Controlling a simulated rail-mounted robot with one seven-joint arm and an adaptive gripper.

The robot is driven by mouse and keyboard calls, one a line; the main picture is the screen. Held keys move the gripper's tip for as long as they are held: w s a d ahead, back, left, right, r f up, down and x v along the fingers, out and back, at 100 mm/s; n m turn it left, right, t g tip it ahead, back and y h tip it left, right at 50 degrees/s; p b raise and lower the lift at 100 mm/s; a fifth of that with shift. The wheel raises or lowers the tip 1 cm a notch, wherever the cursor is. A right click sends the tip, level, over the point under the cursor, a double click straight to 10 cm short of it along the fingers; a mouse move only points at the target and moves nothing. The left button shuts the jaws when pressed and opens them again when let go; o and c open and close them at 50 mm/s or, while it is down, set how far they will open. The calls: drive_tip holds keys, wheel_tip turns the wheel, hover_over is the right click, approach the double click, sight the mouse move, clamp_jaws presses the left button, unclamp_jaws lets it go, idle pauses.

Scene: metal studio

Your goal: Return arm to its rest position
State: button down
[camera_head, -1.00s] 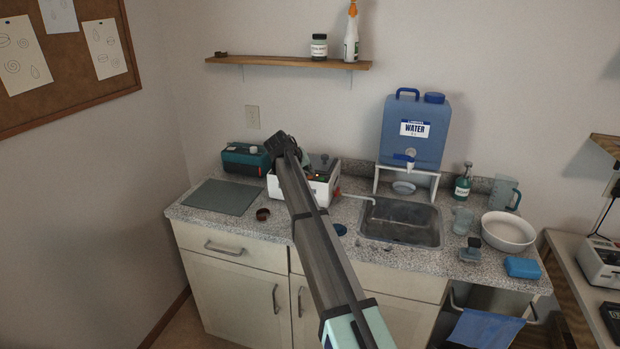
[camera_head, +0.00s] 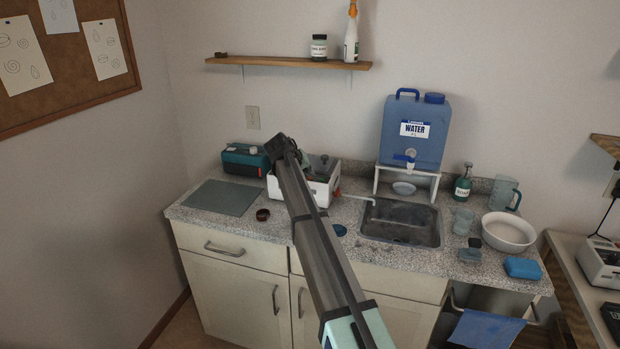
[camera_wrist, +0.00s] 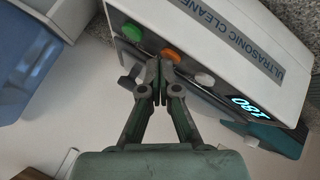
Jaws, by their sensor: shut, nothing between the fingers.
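My arm (camera_head: 318,240) reaches from the bottom of the head view up to the counter, its far end in front of the ultrasonic cleaner. My gripper (camera_wrist: 157,68) is shut and empty in the wrist view. Its fingertips appear over the front panel of the white ultrasonic cleaner (camera_wrist: 215,38), close to an orange button (camera_wrist: 167,56); I cannot tell whether they touch. In the head view the cleaner (camera_head: 322,190) is partly hidden by my arm.
The counter holds a teal device (camera_head: 243,161), a grey mat (camera_head: 219,198), a sink (camera_head: 402,222), a blue water container (camera_head: 414,145) on a stand, and a white bowl (camera_head: 508,231). A wooden shelf (camera_head: 288,62) with bottles hangs above.

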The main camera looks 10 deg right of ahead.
drive_tip(key=shift+r, duration=0.65)
drive_tip(key=shift+r+p, duration=1.25)
drive_tip(key=shift+r, duration=1.75)
